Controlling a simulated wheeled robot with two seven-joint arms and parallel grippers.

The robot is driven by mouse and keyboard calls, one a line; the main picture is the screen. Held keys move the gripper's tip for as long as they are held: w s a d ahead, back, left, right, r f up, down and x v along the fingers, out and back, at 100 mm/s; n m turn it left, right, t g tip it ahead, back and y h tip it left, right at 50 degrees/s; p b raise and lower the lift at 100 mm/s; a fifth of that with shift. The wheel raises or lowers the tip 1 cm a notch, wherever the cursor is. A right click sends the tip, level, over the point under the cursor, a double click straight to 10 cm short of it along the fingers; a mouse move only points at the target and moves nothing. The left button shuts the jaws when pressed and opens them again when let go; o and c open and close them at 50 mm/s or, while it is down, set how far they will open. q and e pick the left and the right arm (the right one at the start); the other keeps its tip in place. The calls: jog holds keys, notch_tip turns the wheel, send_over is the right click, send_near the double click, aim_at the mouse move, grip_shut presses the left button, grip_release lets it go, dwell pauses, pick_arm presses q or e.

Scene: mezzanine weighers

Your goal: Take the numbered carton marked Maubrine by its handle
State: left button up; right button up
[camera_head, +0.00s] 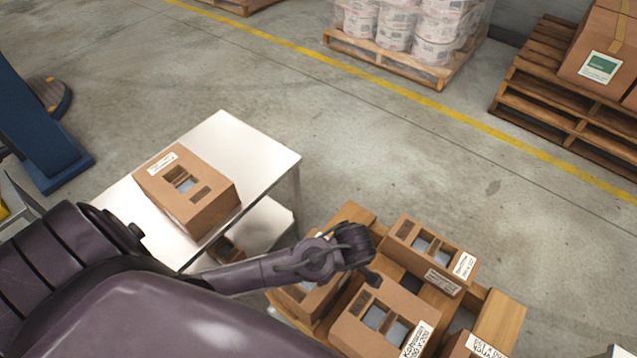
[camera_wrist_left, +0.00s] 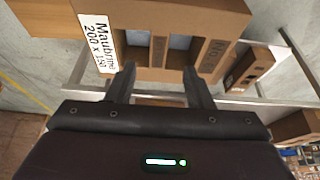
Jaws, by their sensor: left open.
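The carton marked Maubrine (camera_wrist_left: 137,17) shows large at the top of the left wrist view. Its white label (camera_wrist_left: 97,43) reads Maubrine 200 x 150 and sits at the left end. Two dark openings with a brown strip (camera_wrist_left: 160,50) between them face me, and a brown number patch (camera_wrist_left: 214,55) lies to their right. My left gripper (camera_wrist_left: 161,72) is open and empty, its fingertips at the near edge of this carton; contact cannot be told. In the head view my left gripper (camera_head: 373,279) is above the pallet cartons, and my arm hides part of them. My right gripper is out of view.
Several similar cartons share the wooden pallet, including a back one (camera_head: 432,250) and a front one (camera_head: 390,312). Another carton (camera_head: 187,190) stands on the white table (camera_head: 232,135), which has a lower shelf. Floor beyond the pallet is clear up to a yellow line.

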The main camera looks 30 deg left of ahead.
pick_arm(q)
jog(key=shift+x, duration=0.95)
jog(key=p+x, duration=0.1)
jog(key=x, duration=0.4)
jog(key=shift+w+f, duration=0.1)
jog(key=shift+f, duration=0.05)
jog(key=shift+c, duration=0.2)
grip_shut()
